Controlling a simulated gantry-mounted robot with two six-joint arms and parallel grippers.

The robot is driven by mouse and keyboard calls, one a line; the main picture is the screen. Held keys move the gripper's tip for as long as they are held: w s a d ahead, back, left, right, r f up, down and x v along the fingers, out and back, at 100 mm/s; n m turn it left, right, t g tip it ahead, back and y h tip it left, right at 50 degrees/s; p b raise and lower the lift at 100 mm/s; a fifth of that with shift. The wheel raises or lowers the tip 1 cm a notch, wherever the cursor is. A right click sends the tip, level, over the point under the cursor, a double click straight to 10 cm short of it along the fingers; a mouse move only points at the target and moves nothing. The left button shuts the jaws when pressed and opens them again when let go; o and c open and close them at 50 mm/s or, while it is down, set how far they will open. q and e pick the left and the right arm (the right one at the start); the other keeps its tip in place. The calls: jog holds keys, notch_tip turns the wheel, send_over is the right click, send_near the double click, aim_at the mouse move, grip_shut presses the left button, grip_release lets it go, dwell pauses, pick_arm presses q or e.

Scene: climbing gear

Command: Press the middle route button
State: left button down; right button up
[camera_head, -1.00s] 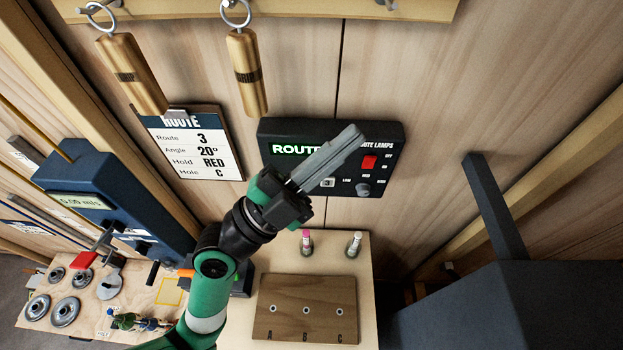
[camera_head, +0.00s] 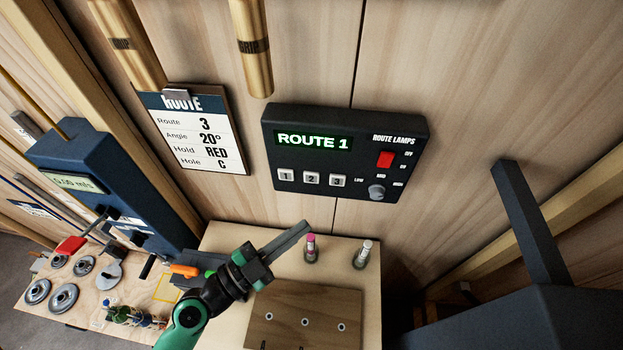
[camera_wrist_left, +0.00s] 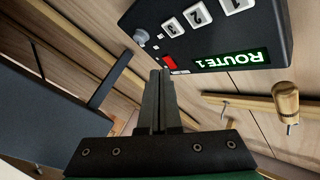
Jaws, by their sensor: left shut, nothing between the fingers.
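The black route panel (camera_head: 345,152) is mounted on the wooden wall, and its green display (camera_head: 313,141) reads ROUTE 1. Three white buttons marked 1, 2 and 3 sit below the display. The middle button (camera_head: 311,178) is the one marked 2; it also shows in the left wrist view (camera_wrist_left: 198,16). My left gripper (camera_head: 300,230) is shut and empty, below the panel and apart from the buttons. My right gripper is not in view.
The panel also carries a red switch (camera_head: 385,160) and a grey knob (camera_head: 376,191). A route card (camera_head: 200,135) hangs left of it. Below are a pink-topped peg (camera_head: 311,247), a white-topped peg (camera_head: 363,254) and a wooden hole board (camera_head: 305,305). A dark post (camera_head: 530,220) stands at right.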

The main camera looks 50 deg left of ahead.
aim_at(311, 178)
pick_arm(q)
jog(key=shift+w, duration=0.1)
jog(key=w+a, duration=0.5)
jog(key=w, duration=0.1)
jog(key=shift+w+a, duration=0.3)
jog(key=shift+a, duration=0.05)
dwell(1.9)
jog(key=shift+w+a+b, duration=0.25)
jog(key=shift+w+b, duration=0.05)
jog(key=shift+w, duration=0.05)
